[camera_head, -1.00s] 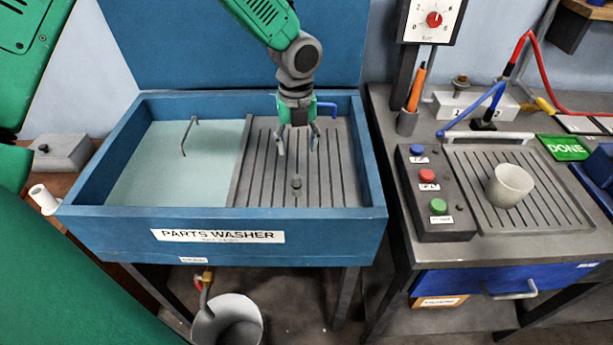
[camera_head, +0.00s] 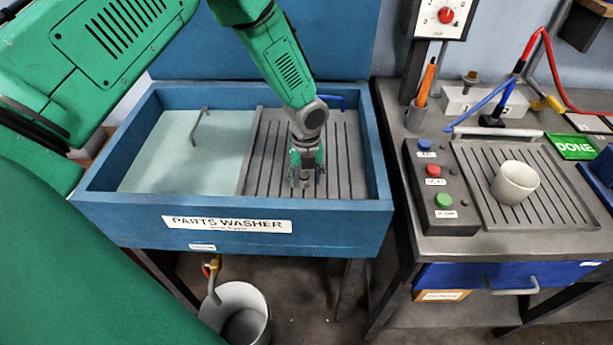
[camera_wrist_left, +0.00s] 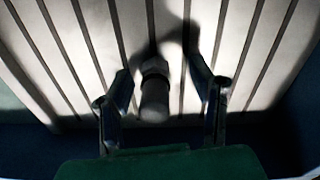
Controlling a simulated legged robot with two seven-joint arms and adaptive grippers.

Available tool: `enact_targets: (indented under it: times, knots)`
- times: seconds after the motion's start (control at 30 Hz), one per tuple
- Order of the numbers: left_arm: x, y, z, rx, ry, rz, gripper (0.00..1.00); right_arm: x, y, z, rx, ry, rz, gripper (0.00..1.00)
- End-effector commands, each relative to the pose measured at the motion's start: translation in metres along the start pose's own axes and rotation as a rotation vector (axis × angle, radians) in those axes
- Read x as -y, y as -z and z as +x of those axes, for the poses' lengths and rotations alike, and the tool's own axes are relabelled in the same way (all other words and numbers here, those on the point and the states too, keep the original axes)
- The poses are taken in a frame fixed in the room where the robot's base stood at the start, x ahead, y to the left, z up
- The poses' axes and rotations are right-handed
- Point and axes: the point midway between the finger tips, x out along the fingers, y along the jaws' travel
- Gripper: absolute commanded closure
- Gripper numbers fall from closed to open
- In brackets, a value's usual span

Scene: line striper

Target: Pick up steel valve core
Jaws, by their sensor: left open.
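The steel valve core (camera_wrist_left: 154,92) is a small grey piece with a wider collar. In the left wrist view it is on the slatted rack (camera_wrist_left: 85,50), between the two open fingers of my left gripper (camera_wrist_left: 160,95), with visible gaps on both sides. In the head view my left gripper (camera_head: 306,180) points down at the front of the slatted rack inside the blue parts washer (camera_head: 130,212). The core is mostly hidden there by the gripper. My right gripper is in neither view.
The washer's raised walls surround the rack, with its front wall close to my gripper. A pale panel with a bent handle (camera_head: 200,126) lies to the left. On the right bench are a button box (camera_head: 440,190), a white cup (camera_head: 514,182) and a pen holder (camera_head: 415,117).

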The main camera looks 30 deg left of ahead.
Motion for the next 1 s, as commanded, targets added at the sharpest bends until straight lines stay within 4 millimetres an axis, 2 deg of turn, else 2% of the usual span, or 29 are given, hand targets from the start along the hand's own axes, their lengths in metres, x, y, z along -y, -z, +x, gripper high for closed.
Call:
enact_targets:
  times: [0.2,0.23,0.3,0.37,0.73,0.87,1.0]
  knots:
    - [-0.001,-0.001,0.001,0.000,0.002,-0.002,0.50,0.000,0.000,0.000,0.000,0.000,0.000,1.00]
    - [-0.001,-0.001,0.001,0.000,0.002,-0.002,0.57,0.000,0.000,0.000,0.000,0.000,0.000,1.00]
    - [-0.001,-0.001,0.001,0.000,0.002,-0.002,0.82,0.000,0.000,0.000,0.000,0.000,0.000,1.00]
    - [-0.001,-0.001,0.001,0.000,0.001,-0.002,1.00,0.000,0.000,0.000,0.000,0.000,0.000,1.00]
    - [0.000,-0.001,-0.004,0.001,0.001,-0.001,1.00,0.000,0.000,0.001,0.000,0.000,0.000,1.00]
    - [0.000,-0.001,-0.024,0.002,0.004,-0.002,1.00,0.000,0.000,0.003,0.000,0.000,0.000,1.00]
    - [0.000,-0.001,-0.054,0.002,0.005,-0.003,1.00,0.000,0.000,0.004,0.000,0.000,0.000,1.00]
